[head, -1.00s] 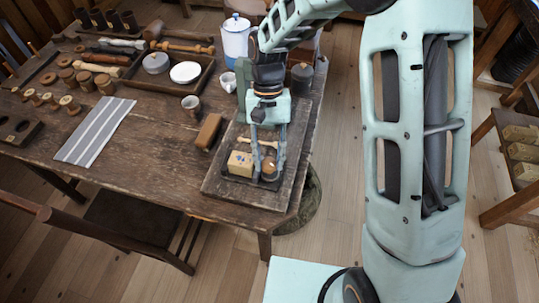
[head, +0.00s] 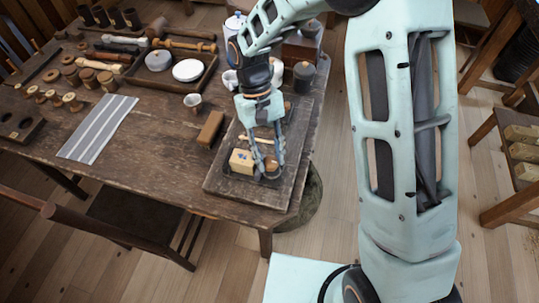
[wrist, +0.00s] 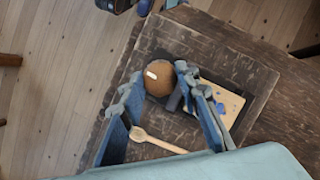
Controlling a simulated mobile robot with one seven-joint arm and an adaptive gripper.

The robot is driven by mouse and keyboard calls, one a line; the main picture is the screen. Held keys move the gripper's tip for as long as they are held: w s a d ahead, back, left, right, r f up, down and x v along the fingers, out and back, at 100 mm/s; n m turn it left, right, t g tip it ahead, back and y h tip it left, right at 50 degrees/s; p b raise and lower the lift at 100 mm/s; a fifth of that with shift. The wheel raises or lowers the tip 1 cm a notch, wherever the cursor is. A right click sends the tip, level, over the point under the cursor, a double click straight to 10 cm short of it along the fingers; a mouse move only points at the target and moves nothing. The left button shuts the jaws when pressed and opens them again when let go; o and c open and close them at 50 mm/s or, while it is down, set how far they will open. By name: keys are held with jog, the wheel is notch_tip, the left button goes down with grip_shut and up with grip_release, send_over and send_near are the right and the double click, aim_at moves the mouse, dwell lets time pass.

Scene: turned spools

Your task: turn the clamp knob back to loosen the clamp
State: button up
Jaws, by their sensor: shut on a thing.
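The clamp knob is a round brown wooden knob with a white mark on top; it shows in the wrist view (wrist: 159,78) and, partly hidden, in the head view (head: 271,164). My gripper (head: 269,174) reaches down over the board, its fingers on either side of the knob, shut on it. The fingers also show in the wrist view (wrist: 156,88). A pale wooden block (head: 242,161) sits beside the knob, to its left in the head view. A dark clamp part (wrist: 176,98) lies between knob and block. The clamp's screw is hidden.
The clamp stands on a dark board (head: 222,183) at the table's right end. A brown block (head: 210,129), a cup (head: 193,102) and a striped cloth (head: 97,128) lie left. Bare table lies between.

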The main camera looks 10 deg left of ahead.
jog(key=o, duration=1.2)
jog(key=shift+c, duration=0.2)
jog(key=shift+r, duration=0.1)
jog(key=v, duration=1.2)
jog(key=shift+d, duration=0.1)
